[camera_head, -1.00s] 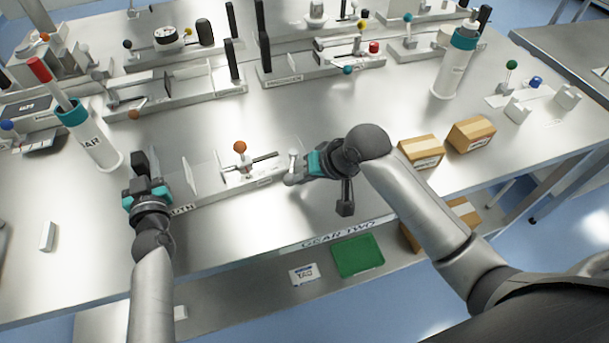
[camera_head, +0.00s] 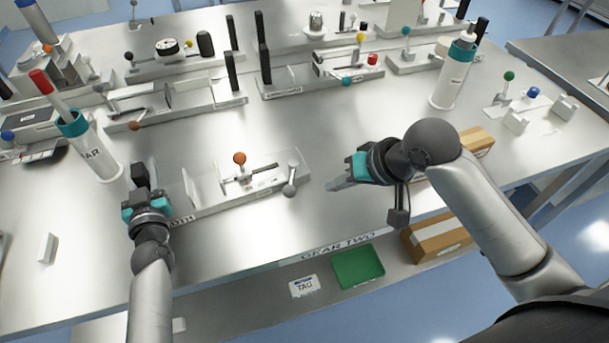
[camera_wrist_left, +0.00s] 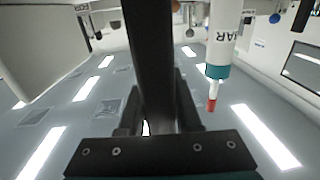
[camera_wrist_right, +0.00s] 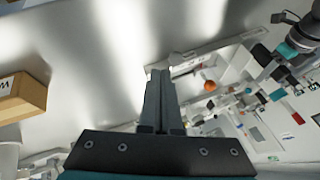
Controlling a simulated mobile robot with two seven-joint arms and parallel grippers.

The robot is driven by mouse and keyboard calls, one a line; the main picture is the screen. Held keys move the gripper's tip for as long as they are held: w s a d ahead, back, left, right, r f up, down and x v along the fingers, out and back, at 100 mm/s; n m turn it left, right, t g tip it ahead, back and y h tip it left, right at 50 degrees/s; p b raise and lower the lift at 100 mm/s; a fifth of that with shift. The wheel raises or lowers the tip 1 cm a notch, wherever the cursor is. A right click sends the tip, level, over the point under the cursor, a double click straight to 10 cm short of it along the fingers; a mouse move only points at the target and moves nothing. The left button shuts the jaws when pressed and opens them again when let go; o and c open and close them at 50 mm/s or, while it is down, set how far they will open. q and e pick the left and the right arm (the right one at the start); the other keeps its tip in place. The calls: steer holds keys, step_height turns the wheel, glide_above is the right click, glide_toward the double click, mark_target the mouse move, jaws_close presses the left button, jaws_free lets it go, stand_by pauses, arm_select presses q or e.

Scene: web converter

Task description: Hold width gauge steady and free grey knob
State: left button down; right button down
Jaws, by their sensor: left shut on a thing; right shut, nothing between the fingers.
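The width gauge (camera_head: 222,208) is a long grey metal fixture near the table's front edge. Its front label is partly hidden by my left arm. An orange knob (camera_head: 239,158) stands at its middle. The grey knob (camera_head: 289,190) is on a short lever at its right end, with nothing touching it. My left gripper (camera_head: 142,183) is shut on the black upright post (camera_head: 139,171) at the gauge's left end; the post fills the middle of the left wrist view (camera_wrist_left: 152,60). My right gripper (camera_head: 333,187) is shut and empty, right of the grey knob and apart from it.
A green tray (camera_head: 358,268) and a TAU card (camera_head: 303,286) are on the lower front shelf. Other fixtures line the back, and a white cylinder (camera_head: 455,80) stands back right. The table between is clear.

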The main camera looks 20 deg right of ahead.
arm_select(q)
steer(key=shift+s+d+f, duration=0.1)
steer(key=shift+s+f, duration=0.1)
steer(key=shift+f, duration=0.45)
arm_select(e)
steer(key=shift+v, duration=1.55)
arm_select(q)
steer(key=shift+r+p, duration=0.25)
steer(key=shift+p, duration=0.2)
arm_select(e)
steer(key=shift+a+r, duration=0.15)
steer(key=shift+r, duration=0.25)
arm_select(q)
steer(key=c, duration=1)
jaws_free()
steer(key=o, duration=0.5)
steer(key=shift+w+r, duration=0.15)
steer(key=shift+r, duration=0.15)
steer(key=s, duration=0.8)
steer(key=s+d, duration=0.1)
steer(key=s, duration=0.3)
